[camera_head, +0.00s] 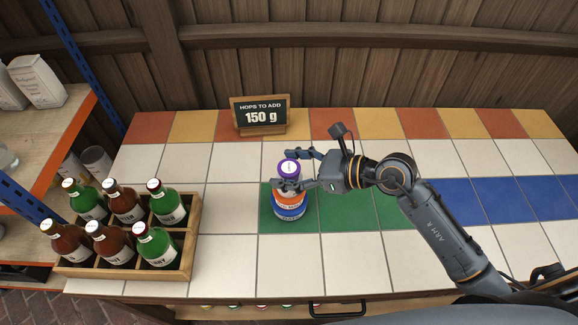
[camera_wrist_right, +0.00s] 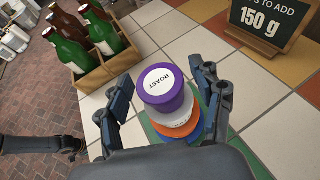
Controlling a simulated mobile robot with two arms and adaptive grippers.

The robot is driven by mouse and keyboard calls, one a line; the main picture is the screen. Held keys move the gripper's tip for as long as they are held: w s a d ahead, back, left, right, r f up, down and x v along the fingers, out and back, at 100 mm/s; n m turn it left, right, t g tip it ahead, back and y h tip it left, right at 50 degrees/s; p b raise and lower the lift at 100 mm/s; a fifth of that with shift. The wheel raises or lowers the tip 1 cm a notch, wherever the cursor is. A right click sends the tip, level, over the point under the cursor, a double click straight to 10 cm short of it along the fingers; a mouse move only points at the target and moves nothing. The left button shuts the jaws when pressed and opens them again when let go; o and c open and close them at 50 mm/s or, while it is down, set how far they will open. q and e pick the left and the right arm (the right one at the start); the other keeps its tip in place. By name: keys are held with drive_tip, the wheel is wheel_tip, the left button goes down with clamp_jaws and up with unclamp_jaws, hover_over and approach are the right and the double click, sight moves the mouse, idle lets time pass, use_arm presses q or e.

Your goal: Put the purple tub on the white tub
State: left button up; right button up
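Under that are an orange tub (camera_head: 291,198) and a blue tub (camera_head: 290,212). My right gripper (camera_wrist_right: 165,100) is open, its fingers on either side of the purple tub with gaps showing. The purple tub looks seated on the white tub, slightly offset in the wrist view. A dark part at the wrist view's left, likely my left gripper (camera_wrist_right: 70,146), is small and unclear.
A wooden crate (camera_head: 187,260) of green and brown bottles stands left on the tiled counter. A sign (camera_head: 260,115) reading 150 g stands behind the stack. A shelf (camera_head: 55,140) is at the far left. The tiles right of my right arm are clear.

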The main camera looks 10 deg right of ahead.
drive_tip(key=shift+r, duration=0.25)
drive_tip(key=b+v, duration=0.2)
drive_tip(key=v, duration=1)
drive_tip(key=shift+f, duration=0.1)
